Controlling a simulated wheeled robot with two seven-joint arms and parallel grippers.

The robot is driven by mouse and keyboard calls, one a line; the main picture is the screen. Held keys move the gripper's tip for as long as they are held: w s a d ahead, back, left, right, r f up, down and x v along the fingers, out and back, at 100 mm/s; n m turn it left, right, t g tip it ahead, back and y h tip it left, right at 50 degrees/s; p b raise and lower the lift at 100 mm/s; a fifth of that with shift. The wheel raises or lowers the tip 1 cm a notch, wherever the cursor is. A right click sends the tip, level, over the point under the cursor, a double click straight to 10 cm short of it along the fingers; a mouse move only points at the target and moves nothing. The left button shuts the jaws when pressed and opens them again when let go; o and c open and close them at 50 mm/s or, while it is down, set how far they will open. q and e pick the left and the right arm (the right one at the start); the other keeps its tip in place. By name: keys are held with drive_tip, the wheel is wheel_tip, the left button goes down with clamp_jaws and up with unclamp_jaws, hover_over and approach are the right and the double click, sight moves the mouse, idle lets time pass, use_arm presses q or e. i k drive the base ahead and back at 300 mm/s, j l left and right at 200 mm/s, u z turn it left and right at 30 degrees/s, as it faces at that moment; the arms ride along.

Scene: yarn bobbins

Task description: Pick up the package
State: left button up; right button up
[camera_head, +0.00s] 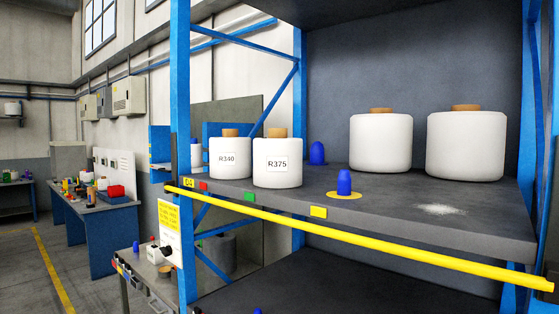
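No package in the form of a box or parcel can be made out. White yarn bobbins stand upright on a dark shelf. One labelled R340 (229,161) is at the shelf's left end. One labelled R375 (277,164) stands right beside it, a little nearer. Two larger unlabelled bobbins stand further right, a middle one (380,143) and a right one (465,148). Each has a brown core top showing. Neither of my grippers is in view.
A yellow bar (350,234) runs along the front of the shelf (385,197), between blue posts (180,120). White powder (440,210) lies at right. Left, a cluttered blue workbench (100,235) borders open floor.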

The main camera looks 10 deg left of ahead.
sight(278, 158)
drive_tip(key=i+j+z, duration=0.15)
drive_tip(key=i+j, duration=0.25)
drive_tip(key=i+j+z, duration=0.1)
drive_tip(key=i+j, duration=0.25)
drive_tip(key=j, duration=0.15)
